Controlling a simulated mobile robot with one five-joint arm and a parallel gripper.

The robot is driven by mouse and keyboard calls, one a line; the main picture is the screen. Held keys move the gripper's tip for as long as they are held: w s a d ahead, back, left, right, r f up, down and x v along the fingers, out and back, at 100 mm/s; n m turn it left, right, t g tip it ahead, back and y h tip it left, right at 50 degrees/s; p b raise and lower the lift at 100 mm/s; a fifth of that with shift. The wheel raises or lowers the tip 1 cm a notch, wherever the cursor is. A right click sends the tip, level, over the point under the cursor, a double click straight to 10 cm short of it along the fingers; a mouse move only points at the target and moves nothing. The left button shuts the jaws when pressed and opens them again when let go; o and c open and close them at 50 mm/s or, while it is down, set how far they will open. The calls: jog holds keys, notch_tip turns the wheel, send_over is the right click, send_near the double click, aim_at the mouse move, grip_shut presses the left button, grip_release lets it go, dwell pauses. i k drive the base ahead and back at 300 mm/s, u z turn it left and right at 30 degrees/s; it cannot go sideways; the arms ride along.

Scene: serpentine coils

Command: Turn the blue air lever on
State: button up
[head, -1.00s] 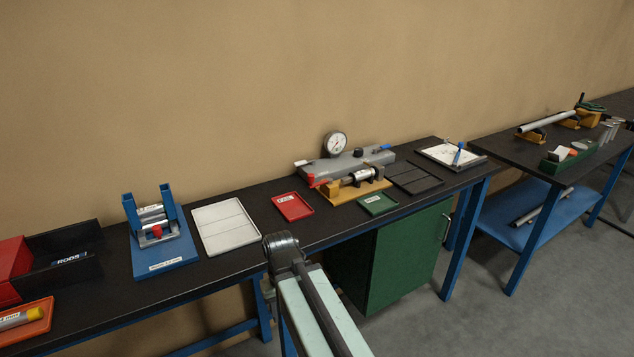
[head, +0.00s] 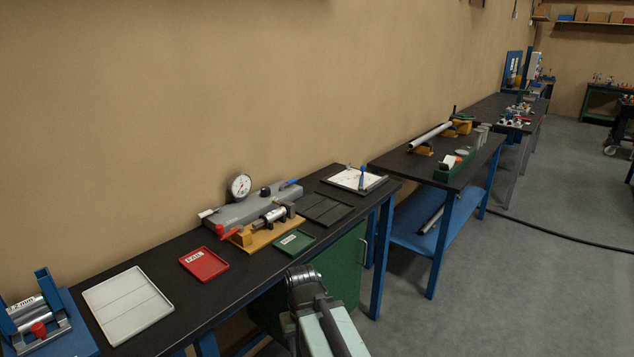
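The blue air lever (head: 289,183) is a small blue handle at the right end of a grey test block (head: 240,207) on the near bench. A round pressure gauge (head: 240,186) and a black knob (head: 265,191) stand on the same block. A white lever (head: 209,213) is at its left end. My arm rises from the bottom of the head view, and its end (head: 302,281) is in front of the bench, well apart from the blue lever. The gripper's fingers cannot be made out.
In front of the block are an orange fixture (head: 262,236) with a red handle, a red tray (head: 203,264), a green tray (head: 294,242) and a black tray (head: 327,209). A white tray (head: 127,304) lies left. Floor (head: 480,290) is open at right, crossed by a dark hose (head: 560,235).

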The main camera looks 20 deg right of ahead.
aim_at(293, 180)
jog(key=u, duration=3.55)
jog(key=k, duration=2.7)
jog(key=z, duration=1.4)
jog(key=i, duration=0.7)
jog(key=z, duration=0.05)
